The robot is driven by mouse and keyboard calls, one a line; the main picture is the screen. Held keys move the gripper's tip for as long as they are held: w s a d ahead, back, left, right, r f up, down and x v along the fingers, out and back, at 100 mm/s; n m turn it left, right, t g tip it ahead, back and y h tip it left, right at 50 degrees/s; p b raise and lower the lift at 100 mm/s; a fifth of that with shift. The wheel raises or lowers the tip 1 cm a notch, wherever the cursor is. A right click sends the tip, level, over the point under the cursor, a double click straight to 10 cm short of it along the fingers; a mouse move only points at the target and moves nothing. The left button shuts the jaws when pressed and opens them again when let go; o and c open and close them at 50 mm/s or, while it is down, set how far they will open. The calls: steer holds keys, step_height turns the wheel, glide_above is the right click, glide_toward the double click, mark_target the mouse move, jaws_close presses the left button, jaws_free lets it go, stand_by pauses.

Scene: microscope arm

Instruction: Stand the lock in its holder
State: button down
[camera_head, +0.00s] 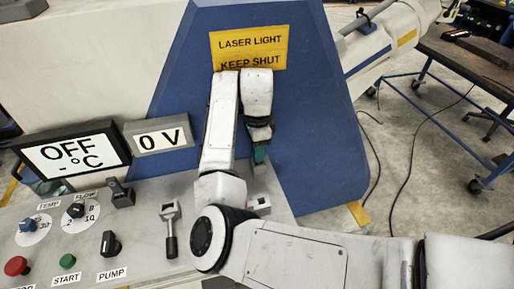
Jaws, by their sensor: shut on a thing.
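My gripper (259,144) hangs downward in front of the blue panel, below the yellow sign. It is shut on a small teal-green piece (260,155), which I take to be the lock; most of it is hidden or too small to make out. Below it, a small pale block with a dark opening (262,204) sits on the grey console top. It may be the holder, but my arm partly covers that area and I cannot be sure. The green piece appears above the block and apart from it.
A grey console (140,240) carries knobs, buttons and an upright grey handle (170,228) left of my arm. Two displays, "OFF" (70,157) and "0 V" (160,136), stand behind. The blue sloped panel (310,130) with a yellow sign (248,48) rises behind my gripper.

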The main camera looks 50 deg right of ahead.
steer(key=shift+f, duration=0.4)
steer(key=c, duration=0.8)
jaws_free()
steer(key=shift+o, duration=0.2)
step_height(320, 180, up, 11)
steer(key=shift+f+b, duration=0.1)
steer(key=shift+b, duration=0.35)
steer(key=shift+s+f, duration=0.1)
